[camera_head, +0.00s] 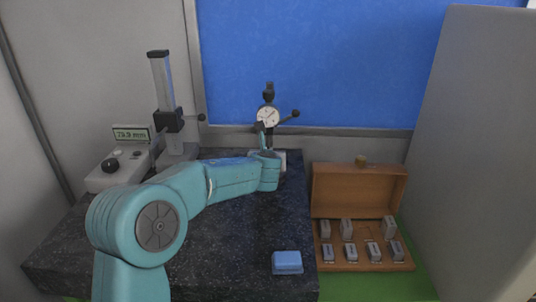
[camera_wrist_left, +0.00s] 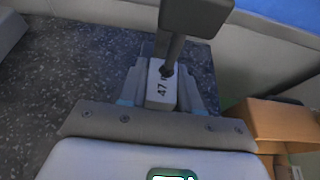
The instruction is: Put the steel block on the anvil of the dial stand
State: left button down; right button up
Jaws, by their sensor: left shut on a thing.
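The dial stand (camera_head: 267,118) stands at the back of the granite plate, with a round white dial and a side knob. My left arm reaches across to it, and its wrist hides most of the stand's base. In the left wrist view my left gripper (camera_wrist_left: 160,88) is shut on the steel block (camera_wrist_left: 161,94), a pale block marked 47. The stand's dark head and stem (camera_wrist_left: 175,50) rise directly over the block. The stem tip overlaps the block's top in this view; I cannot tell whether they touch. The anvil is hidden. My right gripper is not in view.
A wooden case (camera_head: 358,190) with its lid up holds several steel blocks at the right. A blue block-shaped item (camera_head: 287,262) lies near the granite plate's (camera_head: 225,270) front right corner. A height gauge (camera_head: 163,100) and a display unit (camera_head: 128,135) stand at the left.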

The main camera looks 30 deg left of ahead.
pick_arm(q)
jog(key=shift+f, duration=0.1)
jog(key=c, duration=1.2)
grip_release()
jog(key=shift+w+f, duration=0.1)
jog(key=shift+f, duration=0.1)
jog(key=o, duration=0.4)
jog(key=shift+r, duration=0.1)
